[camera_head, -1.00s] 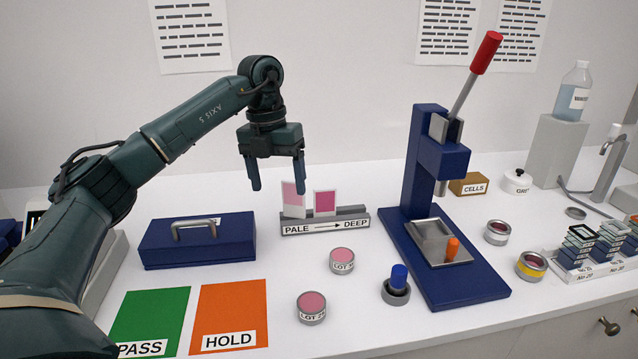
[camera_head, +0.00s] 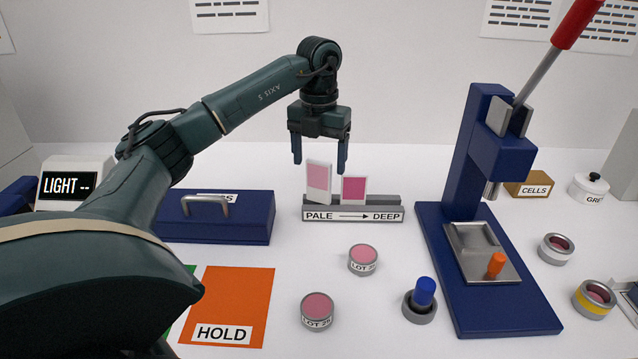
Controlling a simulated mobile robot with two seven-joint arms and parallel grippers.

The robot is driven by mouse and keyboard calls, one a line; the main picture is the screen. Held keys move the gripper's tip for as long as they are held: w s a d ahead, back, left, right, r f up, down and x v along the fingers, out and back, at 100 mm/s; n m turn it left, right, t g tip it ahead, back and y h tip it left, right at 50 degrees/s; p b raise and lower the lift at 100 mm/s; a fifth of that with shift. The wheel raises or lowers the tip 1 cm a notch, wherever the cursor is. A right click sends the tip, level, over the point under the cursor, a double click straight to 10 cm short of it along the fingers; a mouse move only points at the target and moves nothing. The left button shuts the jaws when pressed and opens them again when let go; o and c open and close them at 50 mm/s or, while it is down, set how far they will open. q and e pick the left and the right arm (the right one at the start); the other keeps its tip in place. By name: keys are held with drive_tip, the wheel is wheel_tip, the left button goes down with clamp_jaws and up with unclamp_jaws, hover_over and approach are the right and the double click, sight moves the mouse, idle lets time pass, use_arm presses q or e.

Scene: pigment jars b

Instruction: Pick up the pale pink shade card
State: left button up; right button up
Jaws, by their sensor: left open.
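The pale pink shade card (camera_head: 318,181) stands upright at the left, PALE end of the grey card rack (camera_head: 352,215). A deeper pink card (camera_head: 354,189) stands to its right in the same rack. My left gripper (camera_head: 320,166) is open, pointing down, with its fingertips near the top of the pale card, one to each side of it in the picture. I cannot tell whether the fingers touch the card or how far apart they are in depth. My right gripper is not in view.
A blue press (camera_head: 470,175) with a red-tipped lever stands right of the rack. A blue case (camera_head: 240,222) lies left. Jars (camera_head: 363,260) (camera_head: 318,311) and a blue-handled tool (camera_head: 424,291) stand in front, beside the orange HOLD mat (camera_head: 250,290).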

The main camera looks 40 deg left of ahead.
use_arm(q)
hover_over(319, 201)
drive_tip(key=f, duration=0.4)
drive_tip(key=shift+w+a+f, duration=0.15)
drive_tip(key=shift+w+a, duration=0.05)
drive_tip(key=shift+a, duration=0.1)
drive_tip(key=shift+f, duration=0.55)
drive_tip(key=shift+c, duration=0.4)
